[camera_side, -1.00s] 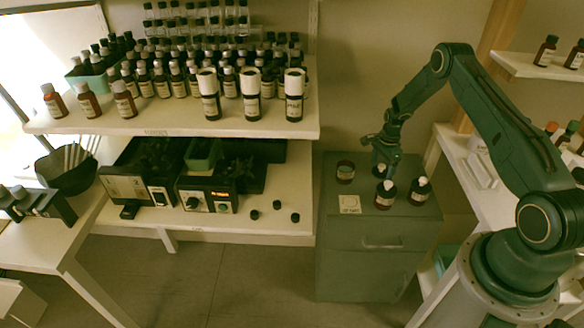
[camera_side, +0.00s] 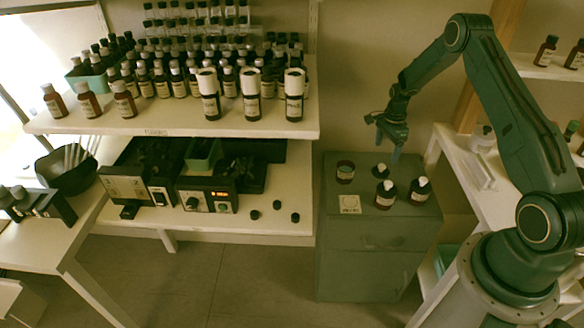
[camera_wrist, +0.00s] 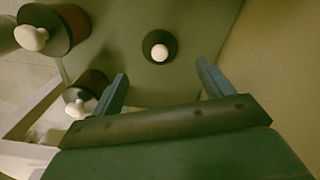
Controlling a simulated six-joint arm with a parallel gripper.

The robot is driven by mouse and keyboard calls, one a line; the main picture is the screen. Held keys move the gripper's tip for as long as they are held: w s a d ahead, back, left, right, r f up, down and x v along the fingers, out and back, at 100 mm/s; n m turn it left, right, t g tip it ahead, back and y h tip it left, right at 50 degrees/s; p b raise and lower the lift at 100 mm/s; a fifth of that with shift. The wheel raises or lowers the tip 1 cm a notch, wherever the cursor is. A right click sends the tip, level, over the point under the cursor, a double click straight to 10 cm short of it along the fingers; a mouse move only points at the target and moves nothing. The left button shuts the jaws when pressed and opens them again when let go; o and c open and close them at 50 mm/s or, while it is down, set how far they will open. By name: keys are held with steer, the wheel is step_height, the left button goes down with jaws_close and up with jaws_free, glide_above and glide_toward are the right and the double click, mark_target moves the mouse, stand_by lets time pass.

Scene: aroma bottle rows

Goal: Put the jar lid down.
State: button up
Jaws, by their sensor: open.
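The jar lid (camera_side: 380,170) is a small dark disc. It lies on top of the green-grey cabinet (camera_side: 350,232), behind the two dark bottles. In the wrist view the lid (camera_wrist: 151,58) is round and dark with a pale knob, on the green surface. My gripper (camera_side: 390,153) is above the lid and apart from it. In the wrist view my gripper (camera_wrist: 161,74) has its two blue-grey fingers spread, with nothing between them. An open-looking brown jar (camera_side: 345,174) stands left of the lid.
A pale label card (camera_side: 350,204) lies at the cabinet's front left. A bench with several bottles is to the left, and a white shelf (camera_side: 466,160) is to the right.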

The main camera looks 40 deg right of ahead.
steer(key=shift+r, duration=2)
steer(key=s+a+r+n+t, duration=0.1)
steer(key=s+a+r+n, duration=0.1)
steer(key=a+r+n, duration=0.5)
steer(key=s+a+r+t, duration=0.1)
steer(key=a+r, duration=0.4)
steer(key=r, duration=0.6)
steer(key=s+a+r+n+t, duration=0.15)
steer(key=a+r+n, duration=0.25)
steer(key=a+r, duration=0.45)
steer(key=s+a+r+n, duration=0.2)
steer(key=s+a+n, duration=0.1)
steer(key=s, duration=0.4)
steer(key=s+a+r+n+t, duration=0.1)
steer(key=s+a+r+n, duration=0.1)
steer(key=s+a+n, duration=0.2)
steer(key=s+a+r+n+t, duration=0.1)
steer(key=s+a+n, duration=0.3)
steer(key=s, duration=0.7)
steer(key=shift+r, duration=0.85)
